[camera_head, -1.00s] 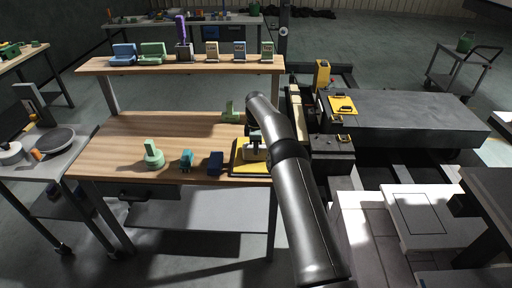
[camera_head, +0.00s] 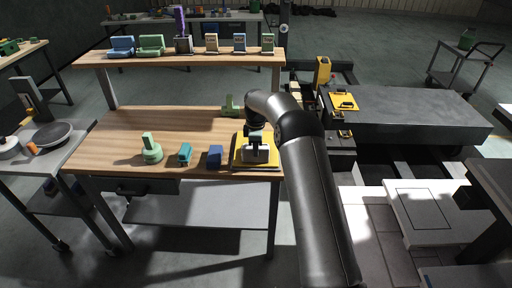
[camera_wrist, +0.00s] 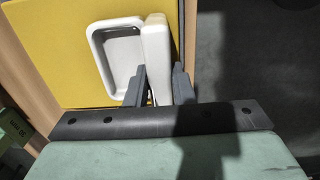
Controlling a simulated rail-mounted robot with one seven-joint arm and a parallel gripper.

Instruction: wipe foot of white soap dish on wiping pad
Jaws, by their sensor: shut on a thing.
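The white soap dish (camera_head: 255,155) is over the yellow wiping pad (camera_head: 238,162) at the right front of the wooden bench. My gripper (camera_head: 257,138) is above it and shut on it. In the wrist view the fingers of my gripper (camera_wrist: 160,88) pinch the upright white slab of the soap dish (camera_wrist: 155,45). Its shallow tray (camera_wrist: 122,55) lies to the left of the slab. The yellow pad (camera_wrist: 62,50) fills the area behind and left of the dish. The dish's foot is hidden, so I cannot tell whether it touches the pad.
A blue block (camera_head: 215,157), a teal piece (camera_head: 185,154) and a green piece (camera_head: 151,152) stand left of the pad. Another green piece (camera_head: 231,107) is behind it. A raised shelf (camera_head: 190,58) holds several pieces. The bench's middle is clear.

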